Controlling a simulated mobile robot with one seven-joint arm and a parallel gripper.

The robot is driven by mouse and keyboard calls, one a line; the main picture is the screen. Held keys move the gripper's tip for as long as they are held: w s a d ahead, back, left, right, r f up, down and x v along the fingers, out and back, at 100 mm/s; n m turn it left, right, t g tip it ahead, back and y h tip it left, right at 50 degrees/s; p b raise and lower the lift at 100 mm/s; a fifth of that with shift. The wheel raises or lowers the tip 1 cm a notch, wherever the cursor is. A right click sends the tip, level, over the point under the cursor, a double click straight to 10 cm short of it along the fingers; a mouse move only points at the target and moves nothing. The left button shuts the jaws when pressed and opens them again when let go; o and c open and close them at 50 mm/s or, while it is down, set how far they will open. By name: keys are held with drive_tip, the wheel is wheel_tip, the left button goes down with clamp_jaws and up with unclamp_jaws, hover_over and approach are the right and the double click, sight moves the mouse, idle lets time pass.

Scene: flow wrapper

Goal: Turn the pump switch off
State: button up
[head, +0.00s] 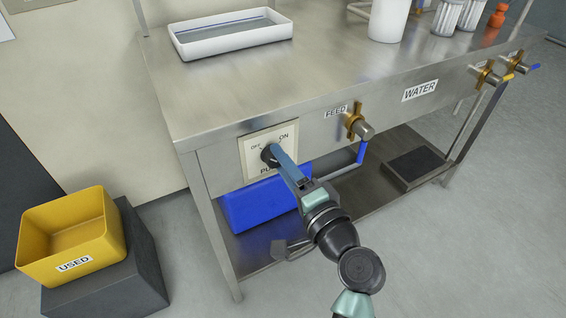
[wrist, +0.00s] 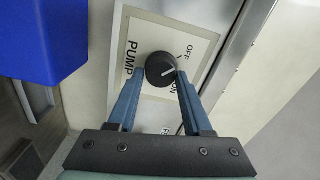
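The pump switch is a round black knob (wrist: 160,69) on a pale square plate (wrist: 133,88) marked PUMP, OFF and ON. In the head view the knob (head: 268,154) sits on the bench's front panel, partly covered by my gripper (head: 277,151). In the wrist view my gripper's (wrist: 160,73) two blue fingers are spread, with one tip on each side of the knob. Small gaps seem to show between tips and knob; contact is unclear.
A FEED valve (head: 354,122) with a blue-ended handle is right of the plate. A blue bin (head: 255,207) is on the lower shelf. A white tray (head: 230,39) stands on the bench. A yellow USED bin (head: 69,236) is at left. Floor at right is clear.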

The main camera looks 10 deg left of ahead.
drive_tip(key=o, duration=0.3)
drive_tip(key=p+v, duration=0.2)
drive_tip(key=v, duration=1.1)
drive_tip(key=shift+p, duration=0.4)
